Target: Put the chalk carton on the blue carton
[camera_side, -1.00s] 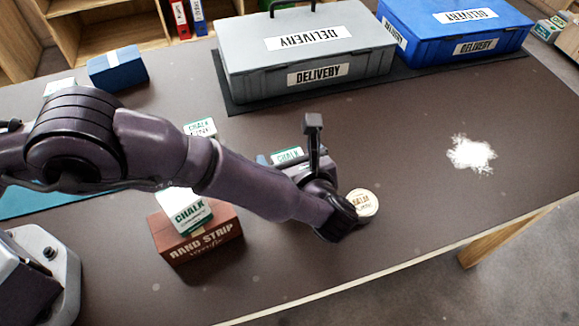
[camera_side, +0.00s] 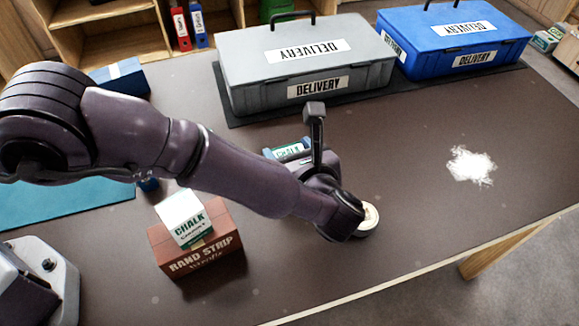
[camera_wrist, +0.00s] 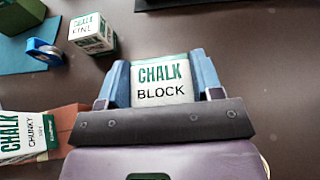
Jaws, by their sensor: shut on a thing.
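My gripper (camera_wrist: 163,85) is shut on a white chalk carton with green and black print reading CHALK BLOCK (camera_wrist: 162,92), held between its blue fingers. In the side view this chalk carton (camera_side: 289,151) shows just behind my wrist, at the middle of the table. Whether it touches the table cannot be told. The blue carton (camera_side: 122,77), with a pale band on top, lies at the back left of the table, partly behind my arm. My gripper is well to the right of it. The blue carton cannot be made out in the wrist view.
Another chalk carton (camera_side: 184,217) sits on a red-brown box (camera_side: 197,250). A round tin (camera_side: 369,219) is beside my wrist. Grey (camera_side: 310,62) and blue (camera_side: 455,38) delivery cases stand behind. White powder (camera_side: 470,166) lies right.

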